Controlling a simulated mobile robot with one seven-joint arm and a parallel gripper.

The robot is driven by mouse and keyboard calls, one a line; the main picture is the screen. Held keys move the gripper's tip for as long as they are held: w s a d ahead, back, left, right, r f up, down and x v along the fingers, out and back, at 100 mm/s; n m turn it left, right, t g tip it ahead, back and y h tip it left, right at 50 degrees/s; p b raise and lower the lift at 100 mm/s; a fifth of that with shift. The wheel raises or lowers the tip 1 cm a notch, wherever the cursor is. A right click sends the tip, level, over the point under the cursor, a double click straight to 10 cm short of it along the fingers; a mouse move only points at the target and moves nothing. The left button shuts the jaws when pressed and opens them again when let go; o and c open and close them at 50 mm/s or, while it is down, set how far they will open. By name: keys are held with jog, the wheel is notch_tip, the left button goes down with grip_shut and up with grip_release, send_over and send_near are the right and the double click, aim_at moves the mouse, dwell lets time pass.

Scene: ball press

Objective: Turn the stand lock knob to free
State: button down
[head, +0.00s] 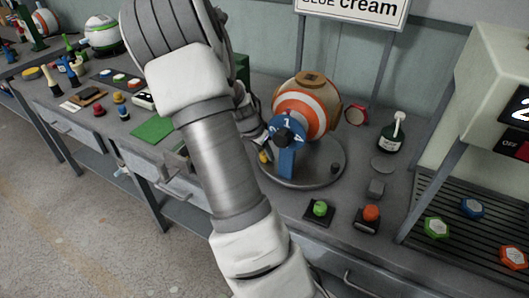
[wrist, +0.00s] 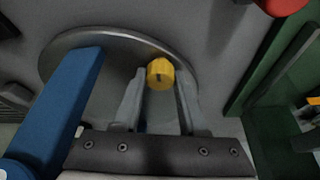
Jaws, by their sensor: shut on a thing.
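The stand lock knob (wrist: 160,73) is small and yellow, with a dark mark on its face. It sits at the edge of the round grey stand plate (wrist: 62,48). My gripper (wrist: 160,78) is shut on the knob, one finger on each side. In the head view the yellow knob (head: 263,157) shows just below my gripper (head: 262,150), left of the blue upright (head: 287,163). The stand plate (head: 318,175) carries the blue upright and an orange-and-white striped ball (head: 298,103). My arm hides part of the bench left of the stand.
A green button (head: 320,207) and an orange button (head: 371,213) are in front. The blue upright (wrist: 55,110) rises close left of my gripper in the wrist view.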

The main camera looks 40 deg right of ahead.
jog(key=shift+c, duration=2.3)
grip_release()
jog(key=p+v, duration=0.3)
jog(key=v, duration=1.4)
jog(key=shift+r+p, duration=0.3)
jog(key=shift+p, duration=0.1)
